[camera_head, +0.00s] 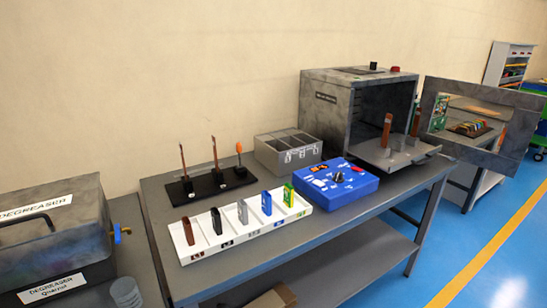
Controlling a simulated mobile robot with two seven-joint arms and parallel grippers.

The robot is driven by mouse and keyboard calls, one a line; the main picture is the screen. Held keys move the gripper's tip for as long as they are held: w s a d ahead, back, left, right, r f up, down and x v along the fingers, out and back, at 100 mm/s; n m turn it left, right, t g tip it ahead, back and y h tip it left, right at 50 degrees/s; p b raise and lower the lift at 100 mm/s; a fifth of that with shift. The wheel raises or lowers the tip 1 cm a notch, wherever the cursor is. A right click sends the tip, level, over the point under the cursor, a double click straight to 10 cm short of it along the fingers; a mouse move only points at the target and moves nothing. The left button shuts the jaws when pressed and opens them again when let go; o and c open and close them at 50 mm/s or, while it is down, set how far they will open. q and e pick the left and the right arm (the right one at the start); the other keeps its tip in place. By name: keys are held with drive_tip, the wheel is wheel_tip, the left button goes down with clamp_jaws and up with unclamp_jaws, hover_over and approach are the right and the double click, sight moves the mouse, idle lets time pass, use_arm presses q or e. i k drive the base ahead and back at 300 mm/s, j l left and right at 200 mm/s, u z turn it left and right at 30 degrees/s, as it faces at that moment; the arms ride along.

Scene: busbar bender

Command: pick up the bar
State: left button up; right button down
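Several bar-like pieces show, and I cannot tell which one the task means. A copper-brown bar (387,130) stands upright at the open front of the grey metal box machine (326,110). Two thin copper-coloured bars, one on the left (183,163) and one in the middle (214,152), stand upright on a black base (208,187) on the table. A dark brown piece (188,231) stands in the leftmost slot of a white tray (250,232). Neither of my grippers is in view.
The grey table (330,220) also carries a blue control box (337,181) and a grey divided bin (288,152). The machine's door (480,121) is swung open to the right. A degreaser tank (50,235) stands at left.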

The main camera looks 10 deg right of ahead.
sight(214, 145)
drive_tip(key=i+z, duration=0.1)
drive_tip(key=z, duration=0.55)
drive_tip(key=i+l, duration=0.1)
drive_tip(key=i, duration=1.05)
